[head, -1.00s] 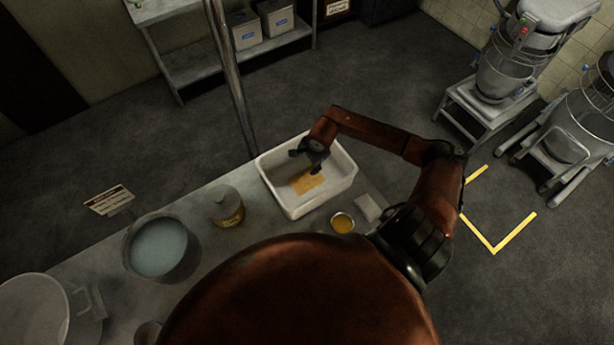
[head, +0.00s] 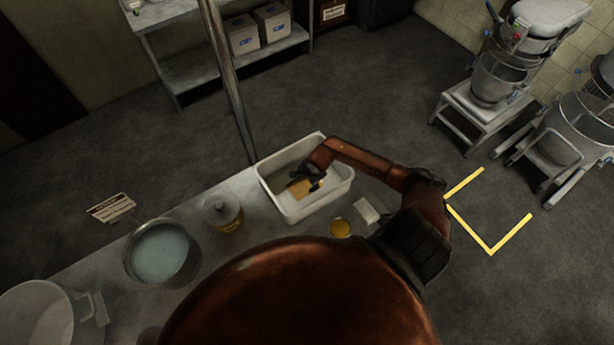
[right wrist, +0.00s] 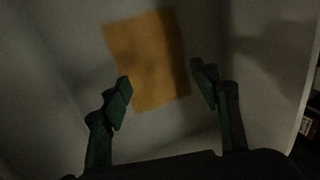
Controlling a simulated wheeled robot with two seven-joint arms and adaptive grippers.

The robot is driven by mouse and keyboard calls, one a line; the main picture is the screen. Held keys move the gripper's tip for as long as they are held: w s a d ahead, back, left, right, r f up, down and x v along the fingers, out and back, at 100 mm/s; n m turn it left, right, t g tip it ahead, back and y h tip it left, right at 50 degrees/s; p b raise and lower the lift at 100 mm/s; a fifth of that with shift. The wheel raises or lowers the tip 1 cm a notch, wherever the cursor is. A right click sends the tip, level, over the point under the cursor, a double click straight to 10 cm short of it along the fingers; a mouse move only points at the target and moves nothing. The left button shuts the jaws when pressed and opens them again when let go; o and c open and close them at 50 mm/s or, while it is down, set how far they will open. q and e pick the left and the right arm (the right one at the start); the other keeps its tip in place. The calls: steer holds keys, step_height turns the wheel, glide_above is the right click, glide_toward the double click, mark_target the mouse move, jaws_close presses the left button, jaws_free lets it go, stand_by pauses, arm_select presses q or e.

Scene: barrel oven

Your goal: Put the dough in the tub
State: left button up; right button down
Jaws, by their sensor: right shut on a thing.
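The dough (head: 303,189) is a flat, orange-tan, roughly rectangular piece. It is inside the white rectangular tub (head: 342,190) at the table's far edge. My right gripper (head: 305,179) reaches into the tub from the right, with its dark fingers at the dough. Whether the dough touches the tub floor is hard to tell. My left gripper is not in view.
On the grey table (head: 85,262) are a pot of bluish liquid (head: 160,252), a lidded jar (head: 222,212), a small yellow-filled cup (head: 341,228) and a pale block (head: 366,210). A thin post (head: 228,80) rises behind the tub. Mixers (head: 500,75) stand far right.

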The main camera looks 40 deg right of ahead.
steer(key=shift+w, duration=0.1)
steer(key=c, duration=0.7)
jaws_free()
steer(key=shift+r, duration=0.1)
steer(key=shift+s+r, duration=0.2)
steer(key=shift+r, duration=0.15)
steer(key=b+v, duration=0.2)
steer(key=v, duration=0.9)
steer(key=shift+s+a+r+b, duration=0.1)
steer(key=shift+b, duration=0.25)
